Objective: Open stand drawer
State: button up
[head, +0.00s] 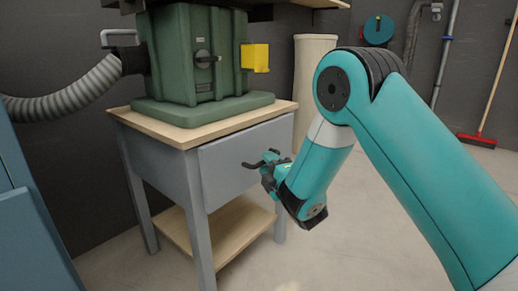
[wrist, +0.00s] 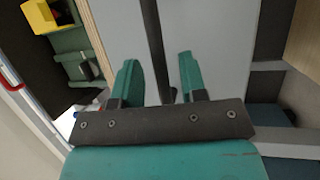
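The grey stand has a light wood top (head: 195,131) and one wide drawer (head: 225,160), whose front sits flush and looks shut. A dark bar handle shows across the drawer front in the wrist view (wrist: 154,45). My gripper (head: 268,165) is at the drawer front, near the middle of its width. In the wrist view my gripper's two teal fingers (wrist: 157,62) are apart, with the handle running between them and a gap on each side. I cannot tell how deep the handle sits between the fingers.
A green machine (head: 195,60) with a yellow box (head: 255,58) stands on the stand. A wooden lower shelf (head: 225,232) is below the drawer. A ribbed grey hose (head: 65,95) is at the left. The floor (head: 350,235) before the drawer is clear.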

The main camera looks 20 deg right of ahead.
jog(key=shift+x, duration=1)
jog(key=shift+c, duration=0.2)
grip_shut()
jog(key=shift+s+p, duration=0.15)
jog(key=shift+p, duration=0.3)
